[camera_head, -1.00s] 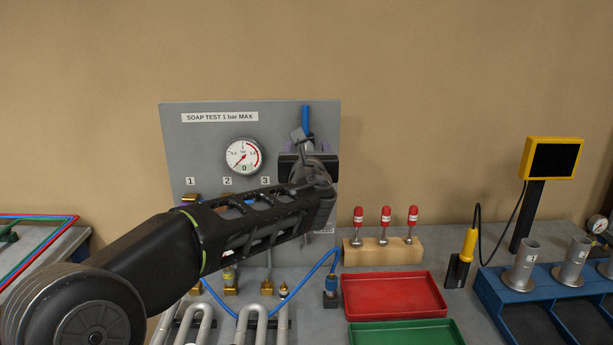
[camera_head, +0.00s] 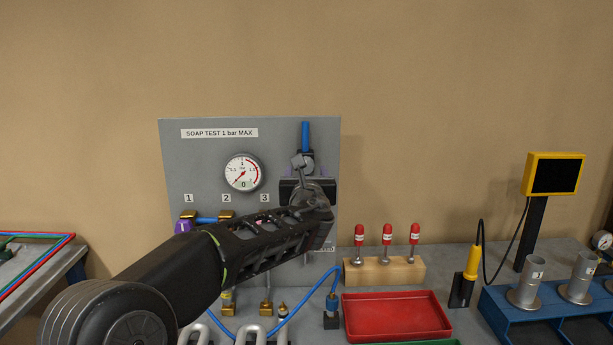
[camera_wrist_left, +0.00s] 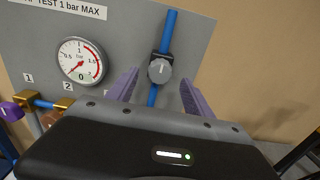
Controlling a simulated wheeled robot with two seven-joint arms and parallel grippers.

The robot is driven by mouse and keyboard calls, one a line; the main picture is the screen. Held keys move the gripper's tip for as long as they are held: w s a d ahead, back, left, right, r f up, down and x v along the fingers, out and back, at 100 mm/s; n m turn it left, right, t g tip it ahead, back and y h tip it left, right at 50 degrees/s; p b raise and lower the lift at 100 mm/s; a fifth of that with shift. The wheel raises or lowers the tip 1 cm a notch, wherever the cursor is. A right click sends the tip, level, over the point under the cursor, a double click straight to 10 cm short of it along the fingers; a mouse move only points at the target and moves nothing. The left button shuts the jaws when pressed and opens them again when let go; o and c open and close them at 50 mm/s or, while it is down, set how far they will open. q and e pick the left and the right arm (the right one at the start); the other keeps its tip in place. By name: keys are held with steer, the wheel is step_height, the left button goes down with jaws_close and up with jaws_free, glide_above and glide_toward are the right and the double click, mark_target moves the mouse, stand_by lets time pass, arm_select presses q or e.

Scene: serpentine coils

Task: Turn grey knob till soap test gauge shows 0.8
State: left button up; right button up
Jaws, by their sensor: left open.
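The soap test gauge (camera_head: 242,172) is a round white dial with a red arc on the grey panel. Its needle points to the lower left, near the low end of the scale; it also shows in the left wrist view (camera_wrist_left: 80,61). The grey knob (camera_wrist_left: 160,71) sits on a black valve body on a vertical blue pipe, right of the gauge. My left gripper (camera_wrist_left: 159,84) is open and empty, its purple fingers on either side of the knob's line with visible gaps. In the head view the gripper and wrist (camera_head: 305,174) partly cover the valve. My right gripper is out of view.
The grey panel (camera_head: 200,155) carries numbered ports and brass fittings. A blue hose (camera_head: 308,298) loops below my left arm. A wooden block (camera_head: 385,272) with red-topped tools, a red tray (camera_head: 396,316) and a blue rack (camera_head: 500,310) stand to the right.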

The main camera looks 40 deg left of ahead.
mark_target(306, 174)
arm_select(q)
steer(key=x, duration=0.5)
steer(key=shift+c, duration=0.3)
jaws_close()
stand_by(0.5)
